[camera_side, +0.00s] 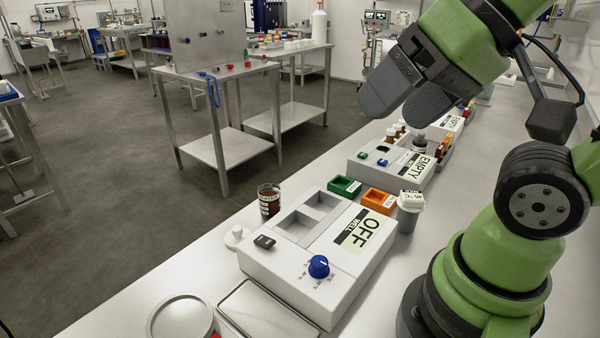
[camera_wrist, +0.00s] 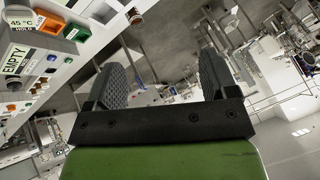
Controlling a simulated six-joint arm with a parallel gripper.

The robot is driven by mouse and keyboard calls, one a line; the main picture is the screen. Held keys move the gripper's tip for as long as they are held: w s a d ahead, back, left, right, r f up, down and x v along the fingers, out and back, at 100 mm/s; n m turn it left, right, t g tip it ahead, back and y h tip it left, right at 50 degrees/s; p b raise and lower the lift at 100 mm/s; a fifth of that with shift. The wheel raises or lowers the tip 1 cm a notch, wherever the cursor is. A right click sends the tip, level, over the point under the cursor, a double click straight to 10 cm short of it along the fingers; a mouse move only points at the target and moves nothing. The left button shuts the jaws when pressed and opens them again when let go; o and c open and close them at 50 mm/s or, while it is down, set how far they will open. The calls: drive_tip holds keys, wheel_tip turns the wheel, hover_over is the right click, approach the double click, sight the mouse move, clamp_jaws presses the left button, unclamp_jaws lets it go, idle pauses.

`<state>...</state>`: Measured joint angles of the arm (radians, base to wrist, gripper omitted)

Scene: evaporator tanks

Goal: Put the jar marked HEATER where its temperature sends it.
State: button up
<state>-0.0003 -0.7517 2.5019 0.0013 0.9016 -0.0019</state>
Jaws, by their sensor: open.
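A glass jar of dark brown liquid with a white label band (camera_side: 269,201) stands upright on the bench, left of the near white heater unit (camera_side: 287,287). Its label is too small to read, so I cannot tell whether it says HEATER. The near unit has two empty-looking square wells, a blue knob (camera_side: 318,266) and a sign reading OFF WELL (camera_side: 364,231). A farther unit carries a sign reading EMPTY (camera_side: 415,169); an EMPTY sign also shows in the wrist view (camera_wrist: 15,60). My gripper (camera_side: 402,98) is raised above the bench, open and empty; its fingers are apart in the wrist view (camera_wrist: 162,75).
A green tray (camera_side: 344,187) and an orange tray (camera_side: 378,200) sit behind the near unit. A white knobbed lid (camera_side: 236,236) and a round dish (camera_side: 180,318) lie nearby. Small jars and vials crowd the far unit.

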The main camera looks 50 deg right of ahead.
drive_tip(key=g+h, duration=0.3)
hover_over(269, 189)
drive_tip(key=s+a, duration=0.1)
drive_tip(key=s, duration=0.3)
drive_tip(key=f, duration=2.2)
drive_tip(key=shift+w+a, duration=0.15)
drive_tip(key=shift+a, duration=0.05)
drive_tip(key=shift+a+x, duration=0.15)
drive_tip(key=shift+x, duration=1.4)
drive_tip(key=shift+a+x, duration=0.1)
drive_tip(key=shift+x, duration=1.45)
drive_tip(key=shift+r, duration=0.1)
drive_tip(key=c, duration=1.2)
